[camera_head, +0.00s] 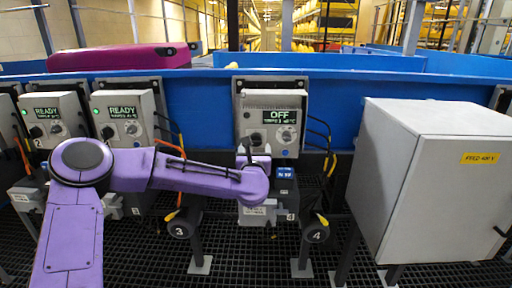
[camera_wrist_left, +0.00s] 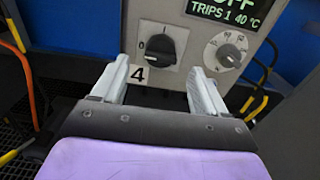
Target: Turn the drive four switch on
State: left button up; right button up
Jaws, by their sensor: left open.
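The drive four box (camera_head: 292,104) is a grey panel with a display reading OFF, and it hangs on the blue conveyor side. Its black rotary switch (camera_wrist_left: 163,46) shows in the left wrist view, above a label 4, with a 0 mark at its left. In the head view my gripper partly hides this switch. My left gripper (camera_wrist_left: 159,65) is open and empty. Its two fingertips point at the panel, just below the switch and to either side of it; I cannot tell whether they touch the panel. My right gripper is not in view.
A white dial (camera_wrist_left: 226,50) sits right of the switch. Two similar boxes (camera_head: 124,112) at left read READY. A large grey cabinet (camera_head: 425,185) stands at right. Orange and black cables (camera_head: 328,160) hang beside the drive four box. A magenta case (camera_head: 120,57) lies on the conveyor.

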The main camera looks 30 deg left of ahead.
aim_at(255, 144)
pick_arm(q)
jog(key=x, duration=0.5)
jog(key=shift+w+a+f, duration=0.1)
jog(key=shift+w, duration=0.2)
jog(key=c, duration=1.1)
jog(key=shift+o, duration=0.2)
